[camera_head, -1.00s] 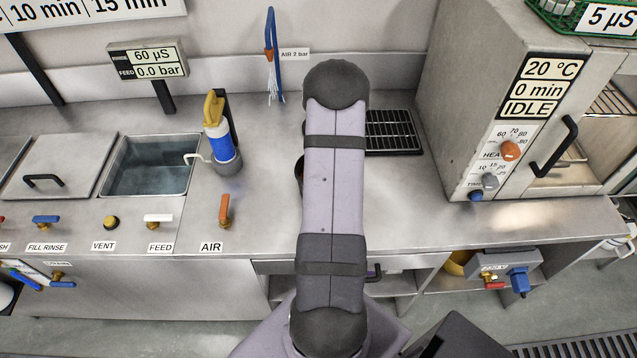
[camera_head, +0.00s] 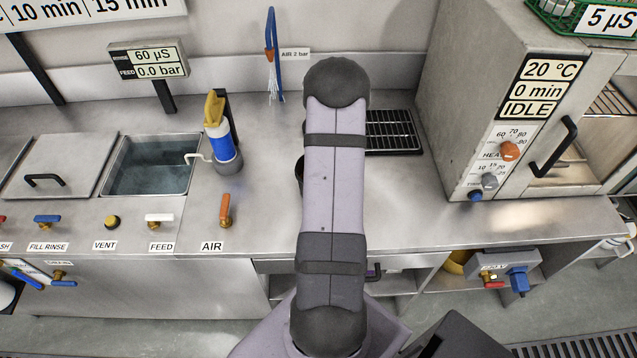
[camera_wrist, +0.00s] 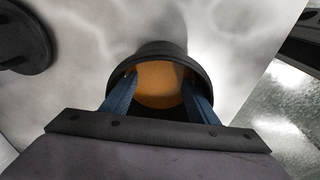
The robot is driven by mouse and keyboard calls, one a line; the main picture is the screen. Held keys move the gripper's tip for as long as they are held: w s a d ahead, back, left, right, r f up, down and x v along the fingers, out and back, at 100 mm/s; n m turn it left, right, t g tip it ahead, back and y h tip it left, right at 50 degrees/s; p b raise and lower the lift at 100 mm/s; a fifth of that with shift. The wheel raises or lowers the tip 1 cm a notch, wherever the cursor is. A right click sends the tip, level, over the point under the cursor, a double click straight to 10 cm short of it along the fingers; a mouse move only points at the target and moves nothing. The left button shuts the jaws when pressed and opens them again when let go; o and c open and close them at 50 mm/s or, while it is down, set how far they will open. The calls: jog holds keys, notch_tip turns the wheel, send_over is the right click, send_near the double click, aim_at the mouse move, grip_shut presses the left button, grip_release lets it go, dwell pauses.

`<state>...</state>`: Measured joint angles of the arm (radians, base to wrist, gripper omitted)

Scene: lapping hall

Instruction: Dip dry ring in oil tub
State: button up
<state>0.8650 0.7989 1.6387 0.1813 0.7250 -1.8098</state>
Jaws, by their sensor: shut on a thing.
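The oil tub (camera_wrist: 165,50) is a dark round pot with an amber inside, seen in the wrist view. In the head view only a dark sliver of its left edge (camera_head: 299,172) shows beside my arm. My gripper (camera_wrist: 158,84) has its two blue fingers pointing down into the tub mouth, with a gap between them over the amber oil (camera_wrist: 158,92). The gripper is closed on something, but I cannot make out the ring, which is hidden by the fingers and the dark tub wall. My arm hides the gripper in the head view.
A blue and yellow bottle-like unit (camera_head: 221,140) stands left of the tub, beside an open water basin (camera_head: 150,180). A black rack (camera_head: 390,132) lies behind to the right, before the oven (camera_head: 510,100).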

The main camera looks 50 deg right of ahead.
notch_tip(320, 180, up, 8)
jog(key=p, duration=0.5)
dwell(0.7)
dwell(1.5)
notch_tip(320, 180, up, 4)
jog(key=shift+f+p, duration=0.1)
jog(key=shift+p, duration=1.15)
